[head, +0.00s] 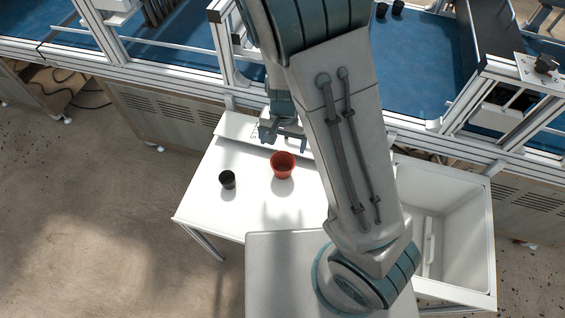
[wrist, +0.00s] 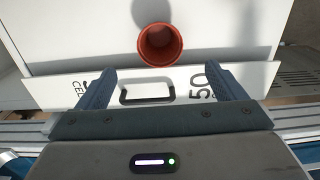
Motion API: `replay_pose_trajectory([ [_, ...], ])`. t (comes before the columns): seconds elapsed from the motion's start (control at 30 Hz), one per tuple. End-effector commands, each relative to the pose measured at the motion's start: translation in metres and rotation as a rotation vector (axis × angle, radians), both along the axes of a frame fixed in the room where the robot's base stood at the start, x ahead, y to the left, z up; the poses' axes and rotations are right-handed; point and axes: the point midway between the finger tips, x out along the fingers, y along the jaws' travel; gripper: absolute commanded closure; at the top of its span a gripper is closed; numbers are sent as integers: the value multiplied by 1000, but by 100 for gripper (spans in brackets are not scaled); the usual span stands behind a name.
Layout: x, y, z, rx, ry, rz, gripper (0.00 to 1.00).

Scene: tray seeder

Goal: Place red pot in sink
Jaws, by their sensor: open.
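The red pot (head: 283,165) stands upright on the white table (head: 200,205), just below my gripper in the head view. In the wrist view the red pot (wrist: 160,45) shows beyond the fingertips, centred between them, with its open mouth facing the camera. My gripper (head: 284,136) is open and empty, its two fingers (wrist: 166,80) spread wide. It is apart from the pot. The sink (head: 483,240) is a deep white basin to the right of the table, partly hidden behind my arm.
A small black pot (head: 227,180) stands left of the red pot. A metal-framed machine with a blue bed (head: 415,85) runs along the back. A white panel with a black handle (wrist: 147,94) lies along the table's back edge. Open floor (head: 90,220) lies to the left.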

Motion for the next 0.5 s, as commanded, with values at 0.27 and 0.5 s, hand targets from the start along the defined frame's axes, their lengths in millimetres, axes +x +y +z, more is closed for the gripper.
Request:
replay_pose_trajectory([
  [0.27,2,0,-36,-23,1,-13,10],
  [0.5,2,0,-81,-21,1,-11,10],
])
